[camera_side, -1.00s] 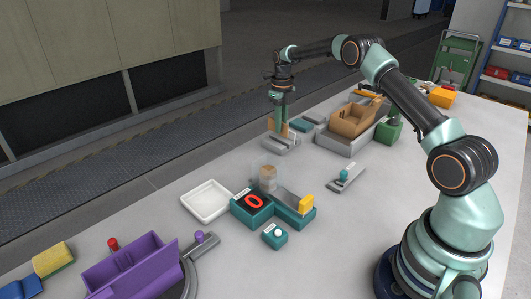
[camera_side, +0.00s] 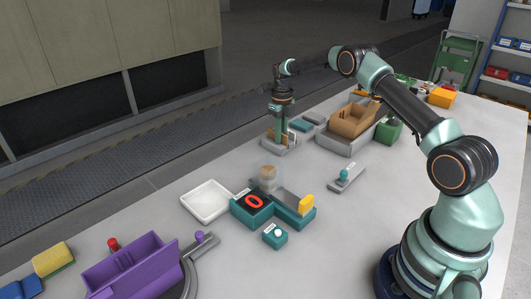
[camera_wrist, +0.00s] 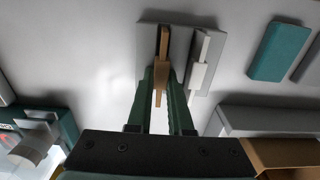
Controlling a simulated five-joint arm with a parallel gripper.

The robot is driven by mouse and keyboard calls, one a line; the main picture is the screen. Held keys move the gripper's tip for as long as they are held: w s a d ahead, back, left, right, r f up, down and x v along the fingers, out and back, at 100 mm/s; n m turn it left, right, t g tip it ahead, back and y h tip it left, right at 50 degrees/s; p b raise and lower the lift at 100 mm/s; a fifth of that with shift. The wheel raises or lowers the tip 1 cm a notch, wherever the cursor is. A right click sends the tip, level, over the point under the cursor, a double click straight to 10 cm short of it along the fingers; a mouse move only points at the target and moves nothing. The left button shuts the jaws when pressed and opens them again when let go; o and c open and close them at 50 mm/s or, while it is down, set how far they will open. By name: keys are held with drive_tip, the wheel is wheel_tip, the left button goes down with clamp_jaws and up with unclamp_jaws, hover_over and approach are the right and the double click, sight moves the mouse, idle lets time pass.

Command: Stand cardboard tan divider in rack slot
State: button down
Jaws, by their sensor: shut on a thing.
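The tan divider (camera_wrist: 161,62) is a thin upright strip held between the two green fingers of my gripper (camera_wrist: 164,104) in the wrist view. It is seen nearly edge-on over the grey rack (camera_wrist: 147,40). In the side view, my gripper (camera_side: 279,136) is low at the rack (camera_side: 282,149), with a bit of tan showing beside the fingers. A pale grey upright piece (camera_wrist: 199,72) stands at the rack just right of my gripper in the wrist view. The fingers hide the divider's lower part, and I cannot tell whether it sits in a slot.
A teal block (camera_wrist: 280,51) lies right of the rack.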

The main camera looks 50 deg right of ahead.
drive_tip(key=c, duration=0.8)
unclamp_jaws()
drive_tip(key=shift+s+f, duration=0.1)
drive_tip(key=shift+f, duration=0.6)
drive_tip(key=shift+c, duration=0.2)
drive_tip(key=shift+r, duration=0.1)
drive_tip(key=s+a+r+n+t, duration=0.1)
drive_tip(key=a+r+n, duration=0.25)
drive_tip(key=r, duration=0.75)
drive_tip(key=s+a+r+n, duration=0.2)
drive_tip(key=r+n, duration=0.3)
drive_tip(key=r, duration=0.6)
drive_tip(key=s+a+r+n+t, duration=0.2)
drive_tip(key=s+a+r+n, duration=0.4)
drive_tip(key=n, duration=0.4)
drive_tip(key=s+a+f+n+t, duration=0.1)
drive_tip(key=s+a+f+n, duration=0.1)
drive_tip(key=s+n, duration=0.6)
drive_tip(key=s+a+f+n+t, duration=0.1)
drive_tip(key=s+a+f+n, duration=0.1)
drive_tip(key=s+a+n, duration=0.3)
drive_tip(key=shift+s+a+f+n+t, duration=0.3)
drive_tip(key=shift+s+n, duration=1.2)
drive_tip(key=shift+n, duration=0.75)
